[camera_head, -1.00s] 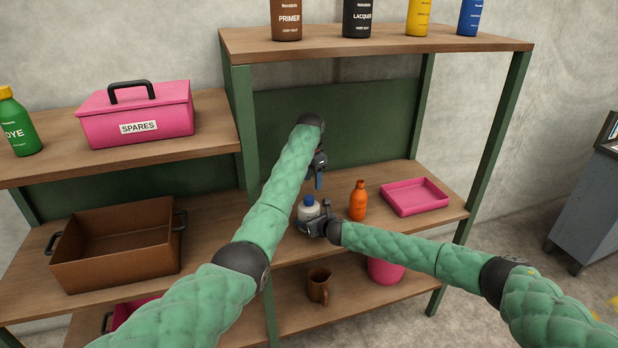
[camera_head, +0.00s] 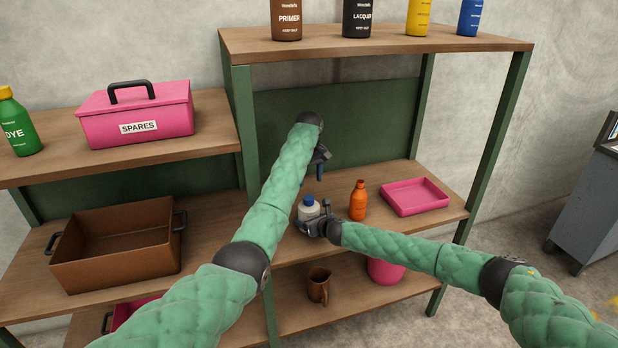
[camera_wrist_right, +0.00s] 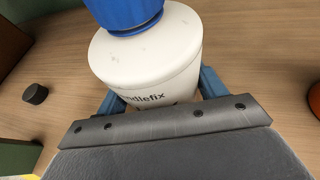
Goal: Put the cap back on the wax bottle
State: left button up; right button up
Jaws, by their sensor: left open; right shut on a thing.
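A white bottle (camera_head: 306,212) with a blue cap (camera_head: 308,201) stands upright on the middle shelf. In the right wrist view the blue cap (camera_wrist_right: 125,14) sits on the neck of the white bottle (camera_wrist_right: 150,62), whose label reads partly "ndlefix". The word wax cannot be read. My right gripper (camera_head: 312,224) is shut around the bottle's body, one blue finger on each side in the wrist view. My left gripper (camera_head: 320,173) is open and empty, above and slightly right of the cap, apart from it.
An orange bottle (camera_head: 358,202) and a pink tray (camera_head: 414,196) stand right of the white bottle. A small dark cylinder (camera_wrist_right: 35,94) lies on the shelf in the wrist view. The top shelf (camera_head: 380,43) overhangs; a green post (camera_head: 247,150) stands left.

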aim_at(309, 197)
pick_arm(q)
jog(key=n, duration=0.4)
jog(key=shift+a, duration=0.1)
jog(key=n, duration=1.2)
jog(key=shift+n, duration=0.3)
jog(key=shift+f, duration=4)
jog(key=c, duration=1.1)
